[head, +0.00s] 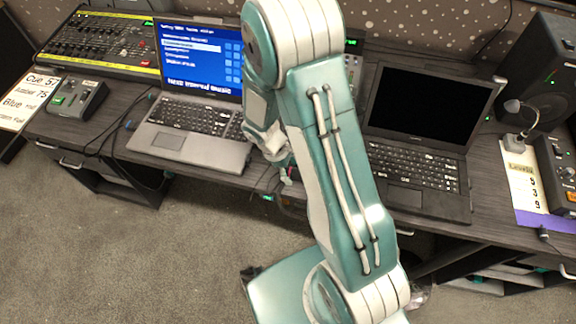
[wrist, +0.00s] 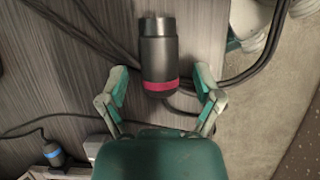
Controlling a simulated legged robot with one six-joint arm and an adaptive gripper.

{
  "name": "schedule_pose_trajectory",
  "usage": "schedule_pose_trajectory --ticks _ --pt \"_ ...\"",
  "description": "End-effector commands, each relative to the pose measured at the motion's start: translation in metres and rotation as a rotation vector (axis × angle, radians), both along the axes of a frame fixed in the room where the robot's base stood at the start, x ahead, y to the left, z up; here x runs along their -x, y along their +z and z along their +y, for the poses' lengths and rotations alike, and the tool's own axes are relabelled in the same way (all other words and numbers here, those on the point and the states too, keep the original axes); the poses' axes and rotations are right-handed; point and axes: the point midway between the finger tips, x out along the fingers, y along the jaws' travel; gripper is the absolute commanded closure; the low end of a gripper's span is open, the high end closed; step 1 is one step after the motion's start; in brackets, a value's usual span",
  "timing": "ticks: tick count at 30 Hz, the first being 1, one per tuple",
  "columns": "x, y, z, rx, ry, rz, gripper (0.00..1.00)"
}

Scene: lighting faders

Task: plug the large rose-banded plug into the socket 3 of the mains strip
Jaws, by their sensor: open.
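In the wrist view a large dark grey plug (wrist: 158,52) with a rose band (wrist: 160,85) lies at the top middle over the grey wood-grain desk. My gripper (wrist: 161,78) is open. Its two fingers are on either side of the banded end, with a visible gap on each side. In the head view my gripper (head: 284,172) is small and partly hidden by my arm, near the desk's front edge between the two laptops. The plug cannot be made out there. The mains strip and socket 3 cannot be identified in either view.
A smaller blue-banded plug (wrist: 54,155) is at lower left in the wrist view, beside a pale block (wrist: 94,147). Dark cables cross the desk. A lit laptop (head: 190,110) and a dark-screen laptop (head: 420,140) flank my arm. Carpet (head: 150,250) lies in front.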

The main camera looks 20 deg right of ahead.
Motion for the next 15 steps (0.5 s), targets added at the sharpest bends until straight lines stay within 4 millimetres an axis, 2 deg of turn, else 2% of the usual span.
schedule_pose_trajectory --ticks 5,6,11,12,15 --pt "-0.0001 0.0000 0.0001 0.000 0.000 0.000 0.17" --pt "-0.0001 0.0000 0.0001 0.000 0.000 0.000 0.22" --pt "-0.0002 0.0001 0.0001 0.000 0.000 0.000 0.93" --pt "-0.0002 0.0001 0.0002 0.000 0.000 0.000 0.99" --pt "-0.0001 0.0001 0.0001 0.000 0.000 0.000 1.00"
